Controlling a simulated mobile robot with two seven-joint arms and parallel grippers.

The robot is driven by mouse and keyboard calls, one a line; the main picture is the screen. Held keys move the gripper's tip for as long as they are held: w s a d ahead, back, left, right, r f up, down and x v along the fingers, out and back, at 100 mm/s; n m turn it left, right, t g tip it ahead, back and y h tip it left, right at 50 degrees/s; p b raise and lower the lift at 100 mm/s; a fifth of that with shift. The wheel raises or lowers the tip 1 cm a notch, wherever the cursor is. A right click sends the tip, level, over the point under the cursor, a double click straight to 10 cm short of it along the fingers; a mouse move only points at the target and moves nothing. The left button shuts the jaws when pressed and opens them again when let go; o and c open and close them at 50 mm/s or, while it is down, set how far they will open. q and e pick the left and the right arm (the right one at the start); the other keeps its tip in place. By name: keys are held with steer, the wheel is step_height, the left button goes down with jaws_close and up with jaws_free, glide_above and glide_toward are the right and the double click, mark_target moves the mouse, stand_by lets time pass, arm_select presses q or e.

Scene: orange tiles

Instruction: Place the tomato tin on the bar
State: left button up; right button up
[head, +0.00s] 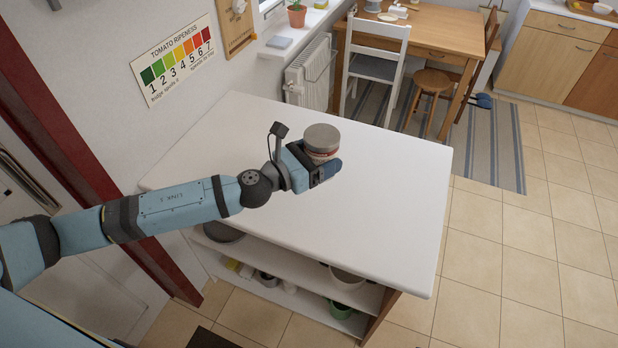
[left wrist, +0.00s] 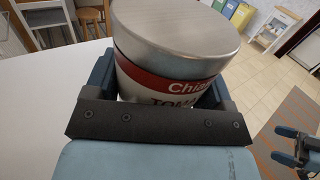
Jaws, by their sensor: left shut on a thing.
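The tomato tin (head: 321,139) has a grey metal lid and a red and white label. It is held in my left gripper (head: 318,170), over the white top of the bar (head: 375,215). In the left wrist view the tin (left wrist: 172,50) fills the middle, between the two fingers of the left gripper (left wrist: 160,85). Its label shows part of the lettering. The lower part of the tin is hidden behind the gripper, so I cannot tell whether it touches the top. My right gripper is not in the head view.
The white top is otherwise clear. Shelves under it hold bowls and a green pot (head: 339,308). A white chair (head: 376,68), a wooden table (head: 432,35) and a stool (head: 431,82) stand beyond it. A striped rug (head: 495,150) lies on the tiled floor at right.

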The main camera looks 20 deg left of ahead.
arm_select(q)
step_height(320, 180, down, 14)
steer(key=b, duration=0.6)
steer(key=shift+d+f, duration=0.1)
steer(key=shift+f, duration=0.65)
step_height(320, 180, down, 3)
steer(key=shift+f+b, duration=0.1)
steer(key=shift+b, duration=0.7)
steer(key=shift+f, duration=0.15)
steer(key=shift+f, duration=0.15)
steer(key=o, duration=1.2)
steer(key=shift+c, duration=0.2)
steer(key=shift+s, duration=0.1)
